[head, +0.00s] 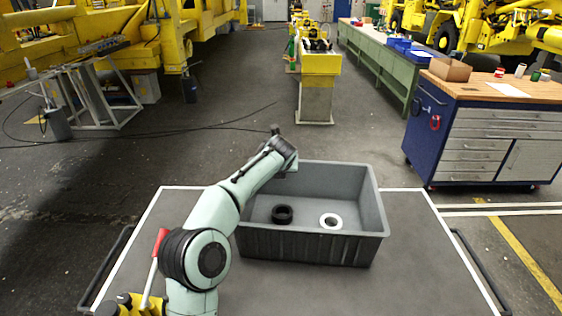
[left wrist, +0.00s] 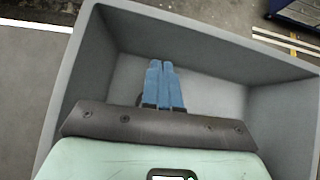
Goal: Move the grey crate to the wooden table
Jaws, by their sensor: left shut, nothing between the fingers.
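The grey crate (head: 310,248) stands upright on a grey, white-edged platform (head: 420,270) in the head view. It holds a black ring (head: 282,214) and a white ring (head: 331,221). My left arm reaches over the crate's left side, and its fingers are hidden in the head view. In the left wrist view my left gripper (left wrist: 160,66) has its blue fingers together and empty, over the crate's inside (left wrist: 215,85). A wood-topped blue workbench (head: 455,88) stands to the right, apart from the crate. My right gripper is not in view.
A cardboard box (head: 450,69) and several small cans sit on the workbench, beside a white sheet (head: 508,90). A long green bench (head: 385,60) and a yellow stand (head: 318,75) are further back. Open floor lies between platform and workbench. Cables cross the floor at left.

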